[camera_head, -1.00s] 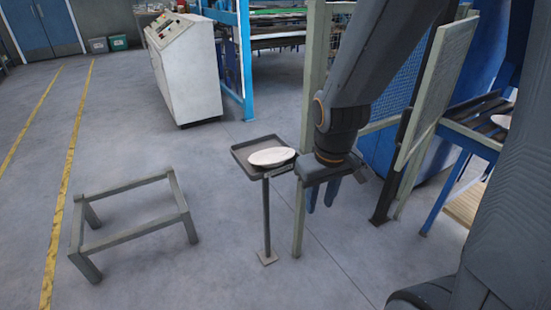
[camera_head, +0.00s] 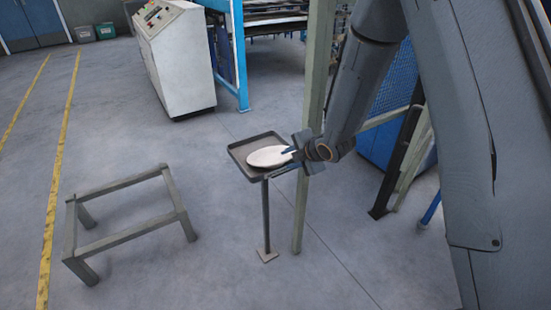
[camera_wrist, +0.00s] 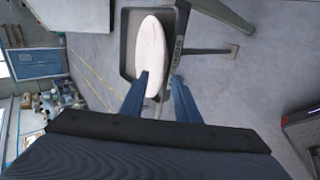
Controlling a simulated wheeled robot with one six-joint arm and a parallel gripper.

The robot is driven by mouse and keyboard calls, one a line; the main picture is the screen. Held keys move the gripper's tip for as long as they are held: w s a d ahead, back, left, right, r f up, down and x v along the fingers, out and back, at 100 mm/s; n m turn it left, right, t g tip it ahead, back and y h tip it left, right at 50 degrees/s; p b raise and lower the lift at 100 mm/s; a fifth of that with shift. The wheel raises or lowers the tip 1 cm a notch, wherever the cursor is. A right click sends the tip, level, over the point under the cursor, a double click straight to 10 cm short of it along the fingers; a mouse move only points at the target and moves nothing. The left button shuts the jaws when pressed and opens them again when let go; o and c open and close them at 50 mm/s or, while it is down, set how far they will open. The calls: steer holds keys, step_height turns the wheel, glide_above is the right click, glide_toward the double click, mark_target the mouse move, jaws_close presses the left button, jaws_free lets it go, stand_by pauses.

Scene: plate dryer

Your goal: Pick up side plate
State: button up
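The side plate (camera_head: 268,157) is a white oval-looking disc lying in a dark square tray (camera_head: 238,160) on a thin post. My gripper (camera_head: 288,152) is at the right edge of the plate, with its blue fingers reaching over that edge. In the wrist view the plate (camera_wrist: 152,50) lies ahead, its near end between the two spread blue fingers (camera_wrist: 159,80). The fingers are apart and the gripper is open. I cannot tell whether either finger touches the plate. The tray (camera_wrist: 128,45) shows around the plate.
A low metal frame (camera_head: 125,187) stands on the floor at left. A white control cabinet (camera_head: 177,60) stands behind the tray. A beige post (camera_head: 312,130) rises just right of the tray, close to my arm. The floor in front is clear.

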mark_target(285, 161)
steer(key=shift+f+p+x, duration=0.2)
steer(key=shift+p+x, duration=0.95)
steer(key=shift+x, duration=1.9)
steer(key=shift+s+d, duration=0.1)
steer(key=shift+d, duration=0.1)
steer(key=shift+r, duration=0.1)
jaws_close()
